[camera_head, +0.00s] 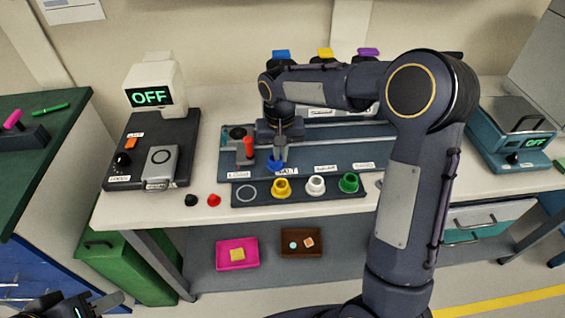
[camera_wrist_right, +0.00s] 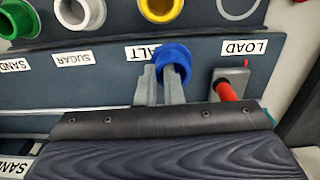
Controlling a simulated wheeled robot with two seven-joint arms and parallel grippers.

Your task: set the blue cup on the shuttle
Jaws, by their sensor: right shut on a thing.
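The blue cup (camera_head: 274,166) is in my right gripper (camera_head: 281,150), over the dark rail board near the salt label. In the right wrist view the fingers of the gripper (camera_wrist_right: 160,88) hold the blue cup (camera_wrist_right: 174,56) by its near side, partly covering it. Whether the cup touches the board is unclear. What looks like the shuttle, a small grey carriage (camera_head: 243,158) with a red handle, stands left of the cup at the load label; the carriage (camera_wrist_right: 236,76) is right of the cup in the wrist view. My left gripper (camera_head: 105,302) is low at the left, partly cut off.
A dark cup rack (camera_head: 300,198) in front has an empty ring at its left, then yellow (camera_head: 281,187), white (camera_head: 316,185) and green (camera_head: 348,182) cups. My right arm hides part of the bench.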

